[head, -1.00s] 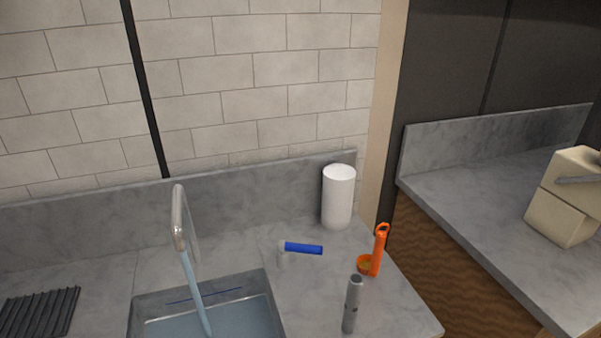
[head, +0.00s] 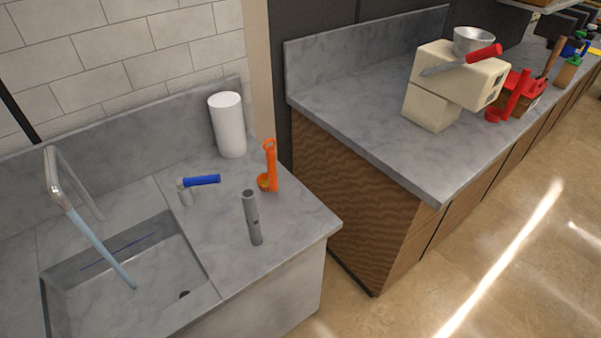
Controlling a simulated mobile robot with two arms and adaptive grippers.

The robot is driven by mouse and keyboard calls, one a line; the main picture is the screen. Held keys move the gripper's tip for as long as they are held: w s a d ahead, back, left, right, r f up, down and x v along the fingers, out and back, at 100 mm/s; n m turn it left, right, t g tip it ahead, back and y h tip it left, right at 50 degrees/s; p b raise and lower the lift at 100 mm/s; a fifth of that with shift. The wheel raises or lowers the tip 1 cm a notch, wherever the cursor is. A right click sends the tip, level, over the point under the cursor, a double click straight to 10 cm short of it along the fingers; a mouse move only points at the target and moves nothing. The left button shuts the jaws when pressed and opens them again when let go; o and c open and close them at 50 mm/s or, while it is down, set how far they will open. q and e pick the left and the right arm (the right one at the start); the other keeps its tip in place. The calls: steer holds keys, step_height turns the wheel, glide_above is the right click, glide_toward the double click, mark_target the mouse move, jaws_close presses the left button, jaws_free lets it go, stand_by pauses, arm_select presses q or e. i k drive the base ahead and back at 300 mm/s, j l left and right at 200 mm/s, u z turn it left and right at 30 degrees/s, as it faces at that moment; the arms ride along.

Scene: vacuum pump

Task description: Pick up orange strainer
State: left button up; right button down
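An orange strainer (head: 271,168) stands near the back right part of the grey sink counter (head: 215,250) in the head view. Its handle points up with a loop at the top, and its small round bowl is low on the left side. A grey cylinder (head: 252,218) stands in front of it, apart from it. Neither of my grippers shows in the view.
A white roll (head: 228,125) and a blue-handled tool (head: 202,181) stand near the strainer. A sink (head: 130,265) with a faucet (head: 60,185) is at left. Across a gap, another counter (head: 360,110) holds a cream mixer-like machine (head: 450,85) and red items (head: 515,95). Floor is clear at lower right.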

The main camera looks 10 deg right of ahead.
mark_target(267, 182)
steer(key=u, duration=1.35)
steer(key=z, duration=1.35)
steer(key=k+l+z, duration=0.1)
steer(key=k+z, duration=0.15)
steer(key=k+l+z, duration=0.25)
steer(key=k, duration=0.2)
steer(key=j, duration=0.1)
